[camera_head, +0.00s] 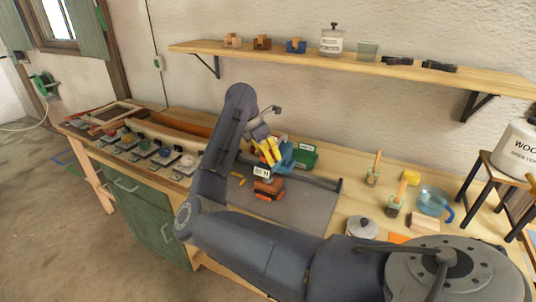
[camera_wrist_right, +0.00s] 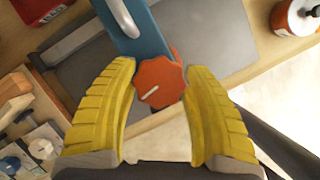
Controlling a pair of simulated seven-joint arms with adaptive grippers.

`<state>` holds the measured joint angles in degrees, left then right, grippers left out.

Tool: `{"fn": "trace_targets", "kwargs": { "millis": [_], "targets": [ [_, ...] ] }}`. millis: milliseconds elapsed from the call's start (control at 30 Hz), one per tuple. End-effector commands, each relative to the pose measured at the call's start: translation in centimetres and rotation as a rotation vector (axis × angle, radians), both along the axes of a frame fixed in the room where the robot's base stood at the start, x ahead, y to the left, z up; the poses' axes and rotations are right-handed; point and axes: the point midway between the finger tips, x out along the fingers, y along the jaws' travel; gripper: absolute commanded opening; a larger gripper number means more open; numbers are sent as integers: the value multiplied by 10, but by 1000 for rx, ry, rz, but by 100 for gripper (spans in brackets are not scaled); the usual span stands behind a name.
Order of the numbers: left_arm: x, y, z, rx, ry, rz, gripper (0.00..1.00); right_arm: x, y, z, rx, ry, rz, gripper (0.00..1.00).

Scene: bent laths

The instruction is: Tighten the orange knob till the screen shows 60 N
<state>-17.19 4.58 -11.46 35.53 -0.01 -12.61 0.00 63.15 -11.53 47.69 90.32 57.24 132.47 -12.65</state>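The orange knob (camera_wrist_right: 160,84) has a scalloped rim and a slanting white mark. It sits on a blue clamp (camera_wrist_right: 138,30), which also shows in the head view (camera_head: 287,154). My right gripper (camera_wrist_right: 160,75) has its yellow fingers on both sides of the knob, their tips seeming to touch its rim. In the head view my right gripper (camera_head: 267,150) covers the knob. A small white screen (camera_head: 262,171) with dark characters is below the fingers; the characters look like 80 N or 60 N, too small to be sure. My left gripper is not in view.
A grey mat (camera_head: 300,207) lies on the wooden bench around the clamp. A green box (camera_head: 304,155) stands behind it. Several coloured knobs (camera_head: 165,153) line the left. A shelf (camera_head: 350,66) runs above.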

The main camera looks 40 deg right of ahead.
Motion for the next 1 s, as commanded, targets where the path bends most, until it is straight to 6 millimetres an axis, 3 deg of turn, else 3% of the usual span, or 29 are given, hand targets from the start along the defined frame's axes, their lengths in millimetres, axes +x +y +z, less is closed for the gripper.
{"fn": "trace_targets", "kwargs": {
  "millis": [200,567,1000],
  "targets": [
    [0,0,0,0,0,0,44,0,0,0,0,0,0,73],
    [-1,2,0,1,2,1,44,1,3,6,1,-3,2,73],
    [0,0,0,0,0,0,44,7,30,71,2,-4,2,73]
  ]
}}
